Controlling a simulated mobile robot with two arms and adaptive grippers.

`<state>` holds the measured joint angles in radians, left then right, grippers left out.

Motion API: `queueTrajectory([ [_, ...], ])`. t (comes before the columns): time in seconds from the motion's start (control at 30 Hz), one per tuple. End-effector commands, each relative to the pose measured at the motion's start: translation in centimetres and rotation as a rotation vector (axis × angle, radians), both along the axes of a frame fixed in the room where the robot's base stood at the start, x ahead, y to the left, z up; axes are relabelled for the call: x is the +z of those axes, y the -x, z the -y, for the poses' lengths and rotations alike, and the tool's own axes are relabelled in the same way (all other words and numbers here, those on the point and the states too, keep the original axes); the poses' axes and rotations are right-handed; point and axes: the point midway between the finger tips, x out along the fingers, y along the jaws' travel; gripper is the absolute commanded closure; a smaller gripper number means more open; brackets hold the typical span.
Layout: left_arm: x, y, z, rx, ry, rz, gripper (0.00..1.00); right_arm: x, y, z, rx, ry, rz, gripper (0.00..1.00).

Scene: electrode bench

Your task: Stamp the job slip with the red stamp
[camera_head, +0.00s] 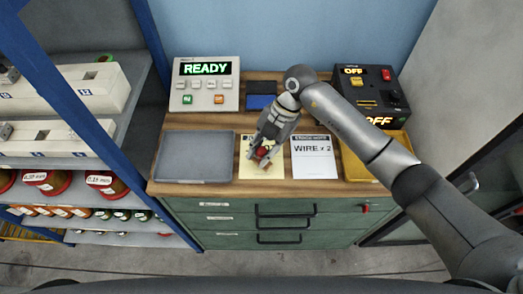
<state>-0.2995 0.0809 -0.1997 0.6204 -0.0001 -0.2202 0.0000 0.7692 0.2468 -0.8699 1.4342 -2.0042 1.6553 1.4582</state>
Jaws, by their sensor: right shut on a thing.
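My right gripper (266,145) reaches in from the right and points down over a pale yellow slip (247,173), which looks like the job slip. It is shut on the red stamp (263,153), of which only a small red part shows between the fingers. The stamp is over the middle of the slip; I cannot tell whether it touches the paper. The gripper hides the slip's centre, so any mark there is hidden. A blue ink pad (261,102) lies behind the gripper at the back of the bench. My left gripper is not in view.
A grey tray (195,157) lies left of the slip. A white sheet reading "WIRE x 2" (315,165) and a yellow tray (359,172) lie right. A "READY" console (204,84) and a black "OFF" box (371,95) stand behind. Shelving (62,135) stands left.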

Motion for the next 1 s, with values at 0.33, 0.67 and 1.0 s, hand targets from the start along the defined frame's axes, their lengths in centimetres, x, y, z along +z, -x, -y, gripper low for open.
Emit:
queueTrajectory([
  [0.33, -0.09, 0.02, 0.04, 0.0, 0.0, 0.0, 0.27, -0.11, 0.0, -0.01, 0.0, 0.0, 0.0, 0.91],
  [0.67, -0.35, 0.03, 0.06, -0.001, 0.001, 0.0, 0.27, -0.51, 0.0, 0.01, 0.0, 0.0, 0.0, 0.91],
  [1.0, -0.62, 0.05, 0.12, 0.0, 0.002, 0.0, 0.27, -0.92, -0.01, 0.02, 0.0, 0.0, 0.0, 0.91],
])
